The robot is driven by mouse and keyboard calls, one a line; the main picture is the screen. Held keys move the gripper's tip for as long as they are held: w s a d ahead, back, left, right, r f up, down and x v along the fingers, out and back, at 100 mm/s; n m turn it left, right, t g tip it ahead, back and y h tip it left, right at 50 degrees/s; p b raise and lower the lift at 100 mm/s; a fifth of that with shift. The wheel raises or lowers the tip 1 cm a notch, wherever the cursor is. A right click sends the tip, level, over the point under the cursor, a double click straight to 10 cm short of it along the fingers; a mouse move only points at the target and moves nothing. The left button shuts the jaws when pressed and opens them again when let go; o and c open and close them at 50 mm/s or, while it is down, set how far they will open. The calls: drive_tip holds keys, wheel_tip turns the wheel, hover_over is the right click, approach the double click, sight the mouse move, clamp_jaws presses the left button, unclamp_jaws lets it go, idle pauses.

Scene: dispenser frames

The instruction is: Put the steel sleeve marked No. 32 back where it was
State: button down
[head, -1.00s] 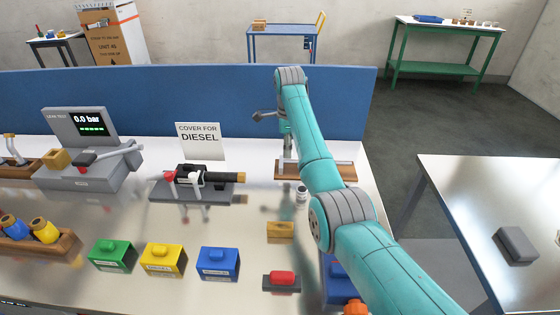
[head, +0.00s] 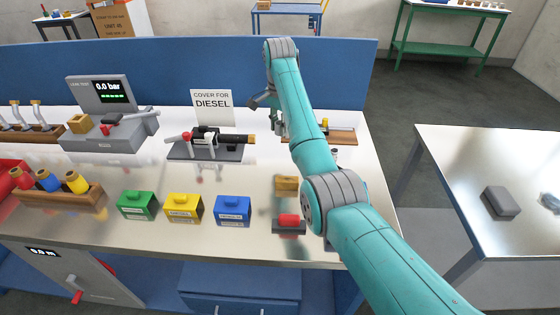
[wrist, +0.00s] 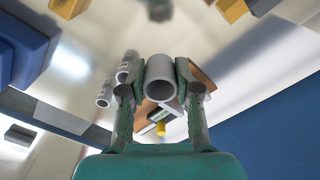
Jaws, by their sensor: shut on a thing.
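My gripper (wrist: 160,92) is shut on a grey steel sleeve (wrist: 160,78), its round open end facing the wrist camera. I cannot read any number on it. In the head view part of my gripper (head: 262,99) shows above the bench, left of the arm; the held sleeve cannot be made out there. A wooden board (head: 343,137) with a yellow-topped post (head: 325,126) stands at the bench's right end, partly behind my arm. In the wrist view the wood (wrist: 200,77) lies beyond the held sleeve. More grey cylinders (wrist: 104,97) are left of the gripper.
A valve fixture (head: 205,145) and a sign reading COVER FOR DIESEL (head: 212,107) stand left of my arm. A blue partition (head: 150,75) closes the bench's back.

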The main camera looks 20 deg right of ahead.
sight(279, 157)
wheel_tip(279, 157, down, 10)
drive_tip(key=shift+r, duration=0.1)
idle(0.4)
drive_tip(key=shift+s, duration=0.1)
drive_tip(key=c, duration=0.8)
unclamp_jaws()
